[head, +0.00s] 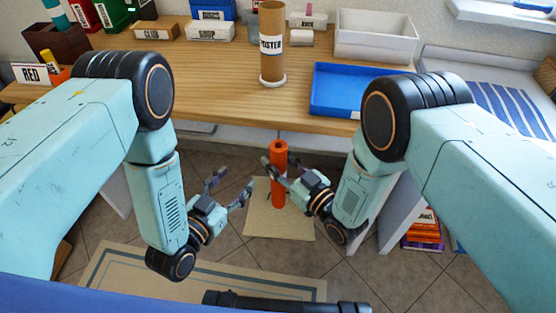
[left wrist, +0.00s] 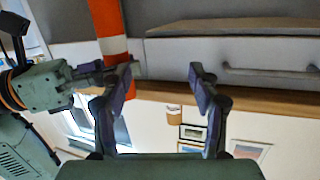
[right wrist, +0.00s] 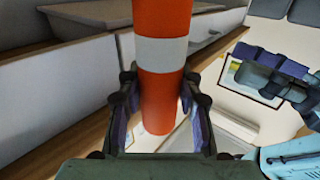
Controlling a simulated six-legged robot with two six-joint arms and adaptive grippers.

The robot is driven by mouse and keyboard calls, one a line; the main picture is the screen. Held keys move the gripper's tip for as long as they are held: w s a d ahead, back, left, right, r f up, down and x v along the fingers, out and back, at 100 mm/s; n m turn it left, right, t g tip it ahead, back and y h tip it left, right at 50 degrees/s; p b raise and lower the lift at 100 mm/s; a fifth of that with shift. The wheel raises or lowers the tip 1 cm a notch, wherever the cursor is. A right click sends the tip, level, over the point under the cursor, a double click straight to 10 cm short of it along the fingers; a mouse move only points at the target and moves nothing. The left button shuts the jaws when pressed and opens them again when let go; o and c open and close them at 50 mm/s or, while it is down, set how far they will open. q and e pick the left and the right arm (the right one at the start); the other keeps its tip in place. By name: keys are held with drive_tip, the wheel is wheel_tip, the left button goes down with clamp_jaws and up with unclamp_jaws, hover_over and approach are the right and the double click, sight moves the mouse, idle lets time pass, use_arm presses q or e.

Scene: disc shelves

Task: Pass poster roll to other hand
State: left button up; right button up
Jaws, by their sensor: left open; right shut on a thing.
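The orange poster roll (head: 278,180) stands upright in front of the desk. My right gripper (head: 272,170) is shut on it near its upper half. In the right wrist view the poster roll (right wrist: 162,95), with a white band, sits between the fingers of my right gripper (right wrist: 160,105). My left gripper (head: 228,185) is open and empty, to the left of the roll and apart from it. In the left wrist view the roll (left wrist: 108,25) shows at upper left, outside the open fingers of my left gripper (left wrist: 165,75).
A brown tube holder (head: 272,50) labelled as for posters stands on the wooden desk (head: 220,85). A blue tray (head: 335,88) and a white bin (head: 372,48) are to its right. A beige mat (head: 260,225) lies on the tiled floor below the roll.

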use_arm(q)
drive_tip(key=s+a+f+n+g+y, duration=0.1)
drive_tip(key=s+a+f+g+y, duration=0.1)
drive_tip(key=s+g, duration=0.3)
drive_tip(key=s+a+f+n+g+y, duration=0.2)
drive_tip(key=s+a+f+g, duration=0.1)
drive_tip(key=s, duration=1)
drive_tip(key=s+a+f+n+g+y, duration=0.1)
drive_tip(key=s+a+f+n+g, duration=0.1)
drive_tip(key=s+a+g, duration=0.2)
drive_tip(key=s+g, duration=0.3)
drive_tip(key=s, duration=0.3)
drive_tip(key=shift+f+y, duration=0.15)
drive_tip(key=shift+y, duration=0.25)
